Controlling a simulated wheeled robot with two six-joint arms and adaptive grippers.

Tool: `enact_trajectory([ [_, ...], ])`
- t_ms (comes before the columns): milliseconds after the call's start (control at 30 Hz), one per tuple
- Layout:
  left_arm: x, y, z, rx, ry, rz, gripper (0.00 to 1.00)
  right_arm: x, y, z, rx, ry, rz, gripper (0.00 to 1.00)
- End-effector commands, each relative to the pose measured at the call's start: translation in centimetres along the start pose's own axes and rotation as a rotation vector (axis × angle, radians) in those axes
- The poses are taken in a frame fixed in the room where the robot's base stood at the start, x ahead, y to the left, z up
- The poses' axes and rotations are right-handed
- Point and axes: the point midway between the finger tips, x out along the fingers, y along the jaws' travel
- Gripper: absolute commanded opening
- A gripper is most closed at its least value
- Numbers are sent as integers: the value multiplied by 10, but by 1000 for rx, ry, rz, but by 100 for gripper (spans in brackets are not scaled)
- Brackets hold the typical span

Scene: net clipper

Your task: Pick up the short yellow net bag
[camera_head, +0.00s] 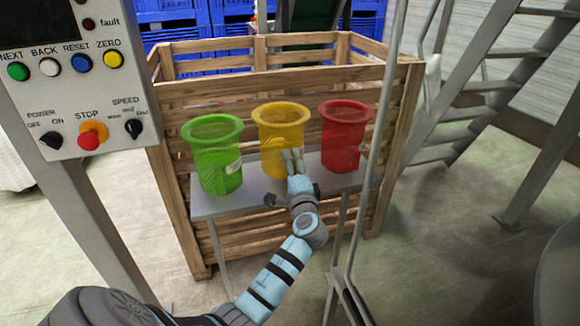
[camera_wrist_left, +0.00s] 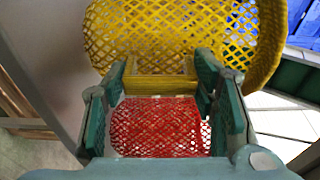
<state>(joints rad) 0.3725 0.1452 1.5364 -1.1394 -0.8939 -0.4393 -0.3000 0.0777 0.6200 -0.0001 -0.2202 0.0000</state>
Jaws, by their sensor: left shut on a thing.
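The short yellow net bag (camera_head: 279,128) stands upright on a small grey table (camera_head: 222,205), between the green and red bags. My left gripper (camera_head: 292,160) reaches in from the front and is shut on the yellow bag's lower front side. In the left wrist view, the yellow bag (camera_wrist_left: 150,40) with its thick round rim fills the top. There a plain yellow patch of it lies between the two green fingers of the left gripper (camera_wrist_left: 161,75). I cannot tell whether the bag's base is clear of the table. My right gripper is not in view.
A green net bag (camera_head: 213,155) stands to the left and a red net bag (camera_head: 344,135) close on the right. A wooden crate (camera_head: 180,180) stands behind the table. A control panel (camera_head: 75,75) is at the left, a metal pole (camera_head: 385,100) at the right.

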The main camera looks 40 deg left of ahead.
Motion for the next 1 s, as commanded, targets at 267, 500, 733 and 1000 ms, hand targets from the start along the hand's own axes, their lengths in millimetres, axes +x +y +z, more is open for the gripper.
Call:
enact_trajectory([
  [267, 0, -78, 0, -3, -1, -6, 34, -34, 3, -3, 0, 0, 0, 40],
  [500, 0, -152, 0, -2, 0, -4, 34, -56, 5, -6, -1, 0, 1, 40],
  [733, 0, -187, 0, 1, 0, -2, 34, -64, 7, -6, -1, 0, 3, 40],
  [1000, 0, -190, 0, 2, -1, -1, 34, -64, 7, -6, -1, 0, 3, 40],
])
